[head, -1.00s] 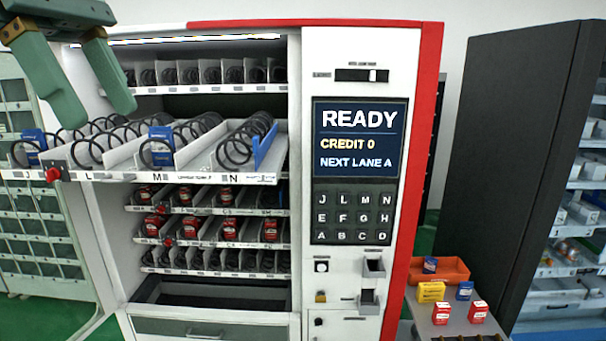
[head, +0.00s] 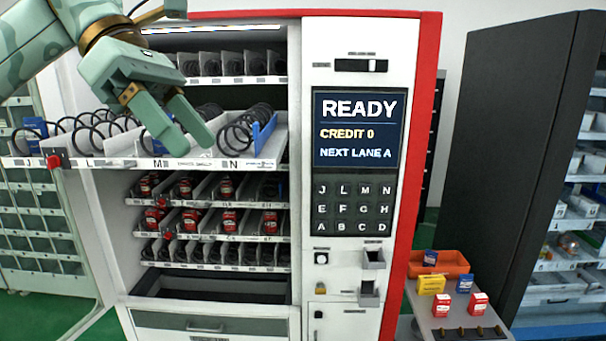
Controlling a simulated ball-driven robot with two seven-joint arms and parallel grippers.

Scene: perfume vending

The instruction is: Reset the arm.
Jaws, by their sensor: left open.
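My left gripper (head: 186,132) is in the upper left of the head view, with its green fingers pointing down and to the right. It is open, with nothing seen between its fingers. It hangs in front of the pulled-out tray (head: 150,162) of the vending machine (head: 424,120), over the lanes marked M and N. It hides part of the coils and most of a blue box in lane M. Another blue box (head: 33,130) stands at the tray's left end. My right gripper is not in view.
The screen (head: 356,130) reads READY, CREDIT 0, NEXT LANE A. Lower shelves hold red boxes (head: 270,222). At the lower right, a side table carries an orange bin (head: 452,262), a yellow box (head: 431,285) and small red and blue boxes. A dark cabinet (head: 500,150) stands on the right.

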